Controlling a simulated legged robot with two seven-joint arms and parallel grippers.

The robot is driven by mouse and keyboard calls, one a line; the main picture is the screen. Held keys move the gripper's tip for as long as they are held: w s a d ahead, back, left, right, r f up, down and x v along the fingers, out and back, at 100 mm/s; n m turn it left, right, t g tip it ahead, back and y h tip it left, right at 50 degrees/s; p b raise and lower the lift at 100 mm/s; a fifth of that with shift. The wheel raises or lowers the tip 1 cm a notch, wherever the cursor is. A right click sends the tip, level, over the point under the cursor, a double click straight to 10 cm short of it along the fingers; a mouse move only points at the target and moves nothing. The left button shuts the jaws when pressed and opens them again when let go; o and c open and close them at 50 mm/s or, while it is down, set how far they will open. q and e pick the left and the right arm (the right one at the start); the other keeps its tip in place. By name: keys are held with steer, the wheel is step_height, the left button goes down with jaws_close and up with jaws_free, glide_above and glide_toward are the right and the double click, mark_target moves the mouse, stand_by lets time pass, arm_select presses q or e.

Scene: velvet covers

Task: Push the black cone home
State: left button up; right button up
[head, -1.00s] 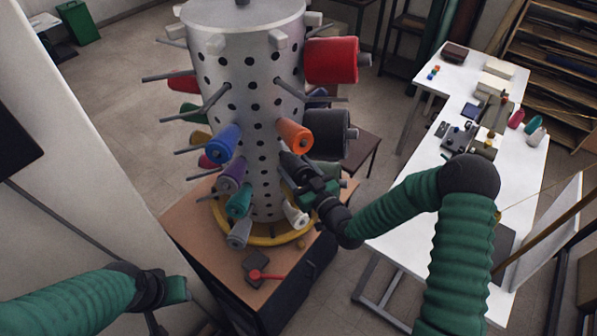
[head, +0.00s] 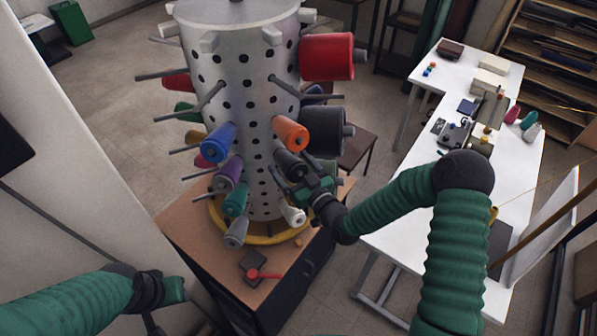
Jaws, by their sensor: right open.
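The black cone (head: 289,163) sits on the front right of the grey perforated drum (head: 235,75), just below the orange cone (head: 291,134). It points out toward my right gripper (head: 301,182). That gripper is open, with its fingers spread at the cone's outer end, and it hides part of that end. I cannot tell whether a finger touches the cone, or how far the cone sits on its peg. My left gripper (head: 174,289) is low at the left, away from the drum; its jaws are too unclear to read.
Blue (head: 217,143), purple, teal and white (head: 293,214) cones crowd around. A large black spool (head: 323,131) and a red one (head: 327,57) jut out at the right. Bare pegs stick out. The drum stands on a yellow ring (head: 262,238) on a brown cabinet.

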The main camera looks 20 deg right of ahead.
steer(key=p+v, duration=0.2)
steer(key=v, duration=1.4)
step_height(320, 180, down, 18)
steer(key=s+d+n+g+h+b, duration=0.15)
steer(key=g+h+b, duration=0.25)
steer(key=g+b, duration=0.65)
steer(key=s+a+m+g+h+b, duration=0.1)
steer(key=s+m+g+b, duration=0.3)
steer(key=s, duration=0.7)
steer(key=m+b, duration=0.1)
steer(key=b, duration=0.1)
steer(key=shift+b, duration=0.4)
